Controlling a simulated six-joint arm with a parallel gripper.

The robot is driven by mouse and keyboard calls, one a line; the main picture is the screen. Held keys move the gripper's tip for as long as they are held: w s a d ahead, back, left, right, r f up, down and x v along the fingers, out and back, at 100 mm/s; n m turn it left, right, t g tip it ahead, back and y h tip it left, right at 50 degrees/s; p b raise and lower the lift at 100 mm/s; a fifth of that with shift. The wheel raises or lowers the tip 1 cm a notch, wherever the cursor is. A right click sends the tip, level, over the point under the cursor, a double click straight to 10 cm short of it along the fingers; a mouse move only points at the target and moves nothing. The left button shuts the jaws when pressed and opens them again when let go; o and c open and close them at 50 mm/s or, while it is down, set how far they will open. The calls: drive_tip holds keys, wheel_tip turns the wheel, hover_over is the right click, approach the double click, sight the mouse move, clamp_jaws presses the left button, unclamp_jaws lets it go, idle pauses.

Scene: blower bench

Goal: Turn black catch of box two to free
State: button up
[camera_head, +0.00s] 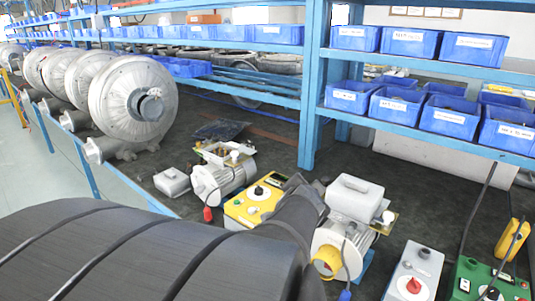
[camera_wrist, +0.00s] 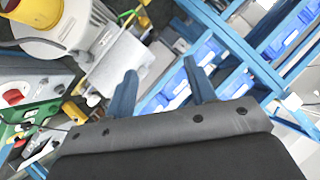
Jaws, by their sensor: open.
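A yellow control box (camera_head: 240,213) with a black knob (camera_head: 259,190) on a white dial sits left of my dark wrist. A grey box (camera_head: 400,262) with a red knob (camera_head: 413,285) stands at the lower right. A green box (camera_head: 470,272) with a black knob (camera_head: 490,293) is right of it. I cannot tell which is box two; no box number is readable. In the wrist view my gripper (camera_wrist: 160,66) is open, with nothing between its two blue-grey fingers. In the head view its fingertips cannot be made out.
A motor with a yellow end (camera_head: 326,262) and a grey terminal box (camera_head: 354,198) stands right of my wrist. Another motor (camera_head: 222,178) is behind the yellow box. A blue shelf post (camera_head: 314,90) rises behind.

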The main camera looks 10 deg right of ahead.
drive_tip(key=w+d+f+m+h, duration=0.1)
drive_tip(key=w+d+f+h, duration=0.15)
drive_tip(key=w, duration=0.55)
drive_tip(key=n+g+h, duration=0.1)
drive_tip(key=g+h, duration=0.2)
drive_tip(key=h, duration=0.5)
approach(323, 179)
drive_tip(key=x, duration=0.9)
drive_tip(key=shift+d, duration=0.1)
drive_tip(key=shift+c, duration=0.2)
drive_tip(key=c, duration=0.9)
